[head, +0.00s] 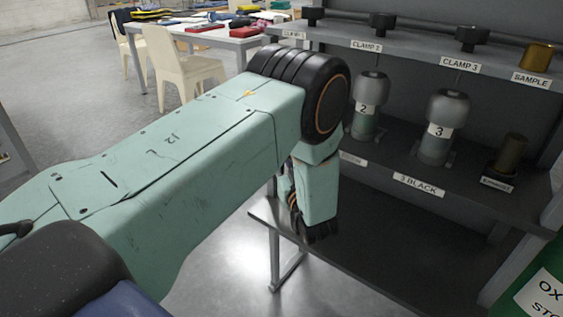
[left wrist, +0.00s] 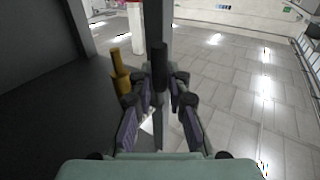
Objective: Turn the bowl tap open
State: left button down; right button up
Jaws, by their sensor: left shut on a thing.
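In the left wrist view, my left gripper (left wrist: 161,78) has its two fingers on either side of a dark upright handle (left wrist: 159,58). It is shut on this handle, which looks like the bowl tap's lever. A brass fitting (left wrist: 121,76) stands just left of the fingers. How the handle joins the fitting is hidden. The bowl itself cannot be made out. My right gripper is not in view.
The head view shows a grey rack with cylinders labelled 2 (head: 369,92) and 3 (head: 443,125) below black clamp knobs. A brass sample cap (head: 538,56) is at the right. A green box (head: 535,280) fills the lower right corner. Chairs and a table stand behind.

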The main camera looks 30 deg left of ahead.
pick_arm(q)
jog(key=shift+f, duration=0.1)
jog(key=c, duration=1.3)
grip_release()
jog(key=shift+v, duration=3.8)
jog(key=shift+f, duration=0.2)
